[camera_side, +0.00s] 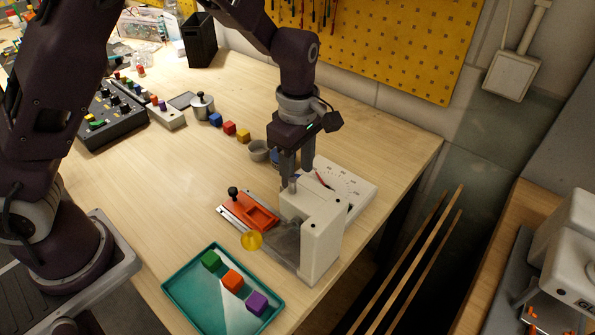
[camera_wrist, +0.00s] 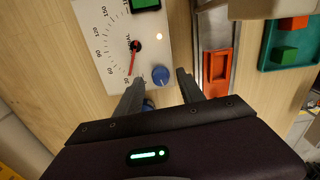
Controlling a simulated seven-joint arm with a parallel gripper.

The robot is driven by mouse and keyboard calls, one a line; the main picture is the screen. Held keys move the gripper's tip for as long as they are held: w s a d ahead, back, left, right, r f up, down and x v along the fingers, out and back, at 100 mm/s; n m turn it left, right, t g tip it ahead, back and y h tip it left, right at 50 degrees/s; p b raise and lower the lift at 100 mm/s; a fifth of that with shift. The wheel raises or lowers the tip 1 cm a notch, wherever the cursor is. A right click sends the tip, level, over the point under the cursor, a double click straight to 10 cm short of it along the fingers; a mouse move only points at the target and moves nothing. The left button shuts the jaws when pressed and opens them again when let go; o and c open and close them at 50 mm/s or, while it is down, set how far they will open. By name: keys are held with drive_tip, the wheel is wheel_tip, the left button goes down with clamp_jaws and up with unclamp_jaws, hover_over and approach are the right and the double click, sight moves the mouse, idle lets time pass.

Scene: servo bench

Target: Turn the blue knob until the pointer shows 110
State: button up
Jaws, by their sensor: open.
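The blue knob (camera_wrist: 160,75) sits on a white dial panel (camera_wrist: 88,12) in the wrist view. A red pointer (camera_wrist: 133,60) on the panel points toward the low end of the printed scale, well below 90; the exact reading is too small to tell. My gripper (camera_wrist: 158,80) is open, with one fingertip on each side of the knob in the picture; I cannot tell whether they touch it.
The white machine (camera_side: 322,235) and an orange sliding part (camera_side: 250,212) stand close to my gripper. A teal tray (camera_side: 180,294) holds coloured cubes. A grey cup (camera_side: 258,151) and a row of small blocks lie behind.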

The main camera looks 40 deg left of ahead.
drive_tip(key=shift+f, duration=0.65)
clamp_jaws()
